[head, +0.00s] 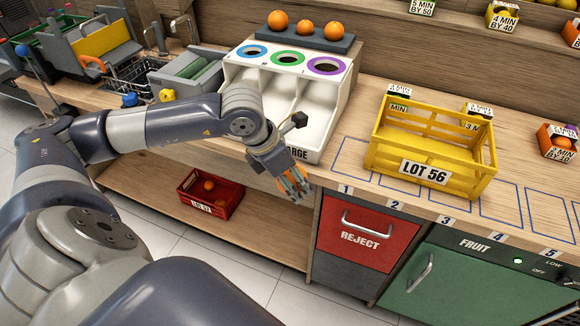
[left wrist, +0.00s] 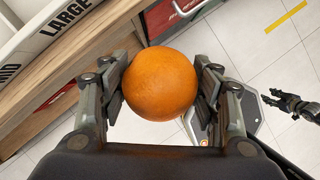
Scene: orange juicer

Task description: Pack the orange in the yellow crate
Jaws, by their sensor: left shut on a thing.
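My left gripper (head: 293,184) is shut on an orange (left wrist: 160,82). It holds the orange in front of the counter edge, left of the yellow crate. In the head view the fingers hide most of the orange. In the left wrist view the orange sits between both fingers. The yellow crate (head: 464,184), labelled LOT 56, stands upright on the counter, with its open top up and no fruit visible inside. My right gripper (left wrist: 287,102) shows small at the right of the left wrist view, apart from the orange; its jaw state is unclear.
A white sorter (head: 231,72) with three coloured rings stands left of the yellow crate. Three oranges (head: 306,27) sit on a grey rack behind it. A red crate (head: 232,201) with oranges is on the lower shelf. A red REJECT bin (head: 362,262) is below the counter.

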